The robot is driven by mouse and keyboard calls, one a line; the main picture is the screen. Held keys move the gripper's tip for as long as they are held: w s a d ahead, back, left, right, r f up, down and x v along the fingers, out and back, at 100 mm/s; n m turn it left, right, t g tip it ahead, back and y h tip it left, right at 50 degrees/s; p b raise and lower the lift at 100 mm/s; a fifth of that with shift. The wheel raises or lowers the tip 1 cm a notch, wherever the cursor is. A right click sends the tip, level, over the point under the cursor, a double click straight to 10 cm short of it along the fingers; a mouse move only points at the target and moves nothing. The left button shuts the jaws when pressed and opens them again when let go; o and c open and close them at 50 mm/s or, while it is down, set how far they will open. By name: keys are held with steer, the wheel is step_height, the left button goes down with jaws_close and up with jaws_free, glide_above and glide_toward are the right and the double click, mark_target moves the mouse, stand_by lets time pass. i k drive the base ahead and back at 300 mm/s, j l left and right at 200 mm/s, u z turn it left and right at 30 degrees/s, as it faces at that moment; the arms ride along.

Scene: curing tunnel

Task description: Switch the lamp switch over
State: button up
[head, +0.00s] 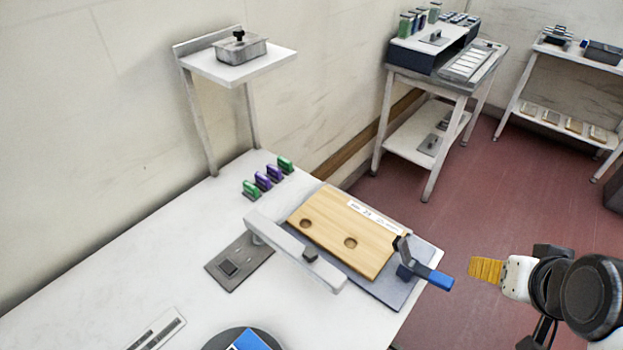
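My gripper (486,268) shows at the right, with ribbed yellow fingertips pointing left. It is right of the table edge, beyond the blue-handled clamp, and far from the rocker. Nothing shows held in it. The fingers overlap in this view, so their opening is unclear.
A wooden board (335,228) with two holes lies on a grey base, with a blue-handled clamp (430,275) at its right. Green and purple clips (268,180) stand behind. A raised shelf (235,68) holds a metal box. The table's left part is mostly clear.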

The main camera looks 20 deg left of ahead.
mark_target(228, 269)
steer(key=u, duration=1.45)
